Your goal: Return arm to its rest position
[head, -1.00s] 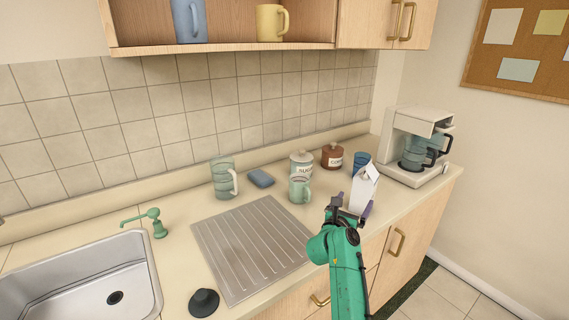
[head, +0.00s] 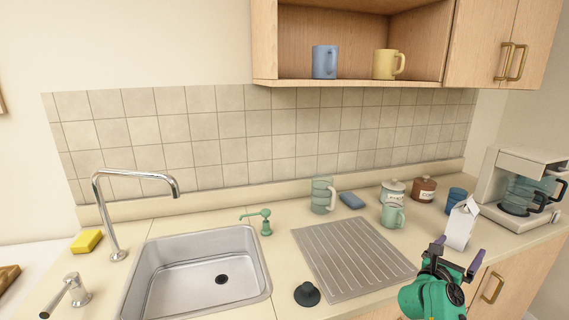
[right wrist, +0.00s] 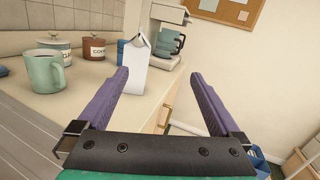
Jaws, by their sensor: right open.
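My right gripper (head: 456,262) is open and empty, in front of the counter's front edge at the lower right of the head view. In the right wrist view its two purple fingers (right wrist: 163,95) stand wide apart with nothing between them. A white carton (head: 461,223) stands upright on the counter just beyond the gripper; it also shows in the right wrist view (right wrist: 135,66), beyond the left finger. A green mug (head: 392,215) stands left of the carton. My left gripper is not in view.
The counter holds a ribbed drainboard (head: 346,255), a sink (head: 187,300), a black stopper (head: 307,293), a glass pitcher (head: 322,196), a sugar jar (head: 393,190), a brown jar (head: 424,190), a blue cup (head: 456,197) and a coffee maker (head: 512,190). An open shelf (head: 350,83) holds two mugs.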

